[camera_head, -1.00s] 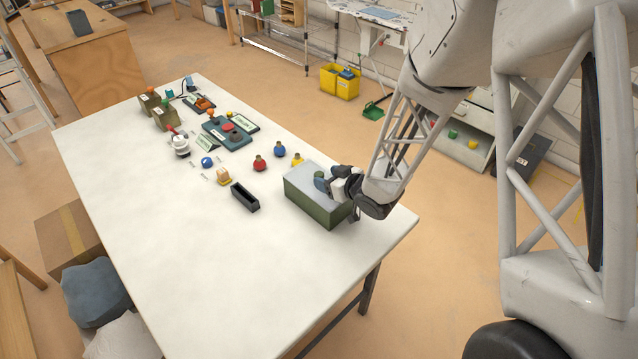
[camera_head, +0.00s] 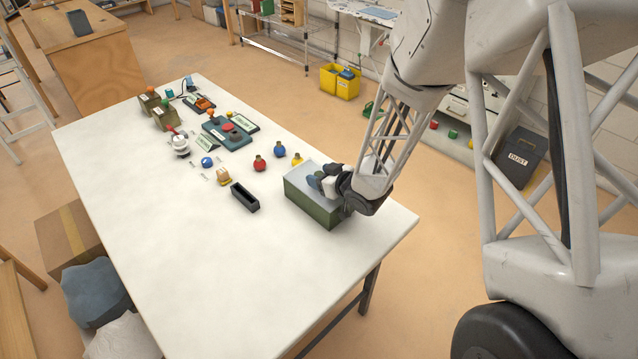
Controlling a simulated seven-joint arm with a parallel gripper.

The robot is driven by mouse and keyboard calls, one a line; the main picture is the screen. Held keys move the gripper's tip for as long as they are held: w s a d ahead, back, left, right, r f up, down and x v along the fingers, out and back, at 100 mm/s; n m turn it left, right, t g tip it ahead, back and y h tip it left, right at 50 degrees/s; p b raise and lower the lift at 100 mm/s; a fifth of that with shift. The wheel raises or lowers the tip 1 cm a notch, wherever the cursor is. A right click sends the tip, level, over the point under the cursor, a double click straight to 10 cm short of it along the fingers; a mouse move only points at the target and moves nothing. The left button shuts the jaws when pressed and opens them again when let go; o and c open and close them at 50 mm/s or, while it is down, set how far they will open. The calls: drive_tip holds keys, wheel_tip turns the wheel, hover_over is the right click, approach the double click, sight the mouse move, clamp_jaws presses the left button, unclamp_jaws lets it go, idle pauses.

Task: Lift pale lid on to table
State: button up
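The pale grey lid (camera_head: 303,180) lies flat on top of a green box (camera_head: 308,205) near the right end of the white table (camera_head: 200,270). My gripper (camera_head: 318,182) is at the right part of the lid, at about the height of its top. The wrist and dark finger parts cover that side of the lid and box. I cannot tell whether the fingers are apart or closed, or whether they touch the lid.
A black open tray (camera_head: 244,198) stands left of the box. Red (camera_head: 259,163), blue (camera_head: 279,149) and yellow (camera_head: 297,160) knobbed pieces stand behind it. Several devices, including a teal panel (camera_head: 228,133), fill the far end. The table's near left part is clear.

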drive_tip(key=c, duration=1)
drive_tip(key=shift+o, duration=0.2)
drive_tip(key=shift+r, duration=0.2)
drive_tip(key=shift+r, duration=0.8)
drive_tip(key=shift+s+r, duration=0.1)
drive_tip(key=shift+r, duration=0.8)
drive_tip(key=s+d+r, duration=0.1)
drive_tip(key=s+d, duration=0.3)
drive_tip(key=s, duration=1.1)
drive_tip(key=shift+s+r, duration=0.1)
